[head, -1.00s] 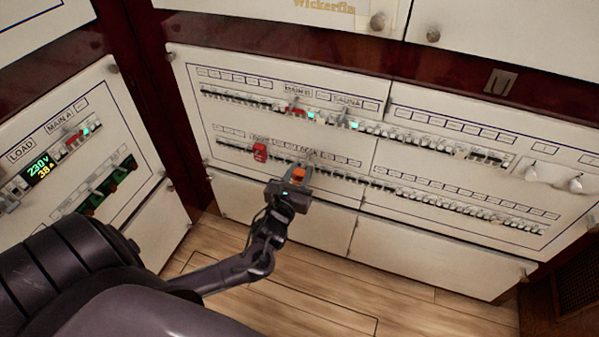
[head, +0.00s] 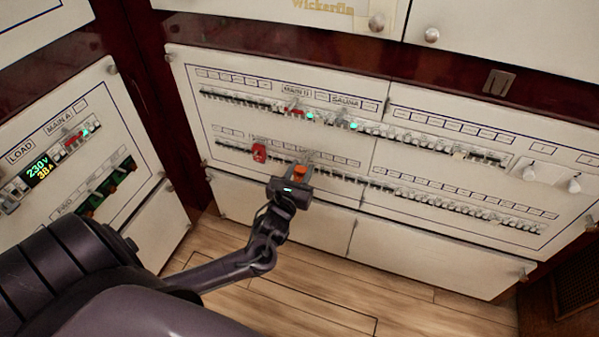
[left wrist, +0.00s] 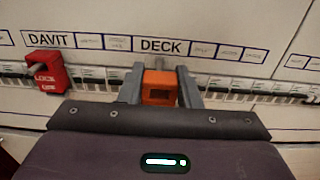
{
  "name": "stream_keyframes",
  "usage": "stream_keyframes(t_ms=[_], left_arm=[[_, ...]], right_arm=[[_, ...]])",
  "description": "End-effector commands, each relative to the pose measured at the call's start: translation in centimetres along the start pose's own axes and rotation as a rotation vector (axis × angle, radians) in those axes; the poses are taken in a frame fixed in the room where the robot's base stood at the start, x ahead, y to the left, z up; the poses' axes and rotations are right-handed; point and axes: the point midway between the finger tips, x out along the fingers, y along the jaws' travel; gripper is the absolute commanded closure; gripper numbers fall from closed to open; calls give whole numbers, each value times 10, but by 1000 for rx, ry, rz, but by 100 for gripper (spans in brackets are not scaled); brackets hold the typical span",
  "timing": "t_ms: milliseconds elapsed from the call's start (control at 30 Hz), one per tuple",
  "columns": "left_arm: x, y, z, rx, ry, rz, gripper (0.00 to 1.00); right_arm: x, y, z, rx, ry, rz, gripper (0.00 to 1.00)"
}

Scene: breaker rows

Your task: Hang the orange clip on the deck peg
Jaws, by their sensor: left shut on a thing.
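The orange clip (left wrist: 160,88) is held between the two fingers of my left gripper (left wrist: 160,97), which is shut on it. In the head view the clip (head: 300,171) shows at the tip of my left gripper (head: 299,174), in front of the lower breaker row. In the left wrist view the DECK label (left wrist: 161,46) is just above the clip. A small grey peg (left wrist: 157,62) shows under the label, right behind the clip. I cannot tell whether the clip touches it. My right gripper is not in view.
A red lock (left wrist: 47,72) hangs on the row under the DAVIT label (left wrist: 47,40), left of my gripper; it also shows in the head view (head: 259,152). Breakers (head: 425,198) continue to the right. A side panel with a lit display (head: 45,170) stands at left.

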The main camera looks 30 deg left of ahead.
Motion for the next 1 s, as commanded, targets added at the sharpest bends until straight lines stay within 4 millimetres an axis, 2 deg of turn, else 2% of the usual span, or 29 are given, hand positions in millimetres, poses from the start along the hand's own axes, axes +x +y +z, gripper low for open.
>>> stream_keyframes(t_ms=[1000], left_arm=[[26,0,0,-1,-1,0,95]], right_arm=[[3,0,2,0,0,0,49]])
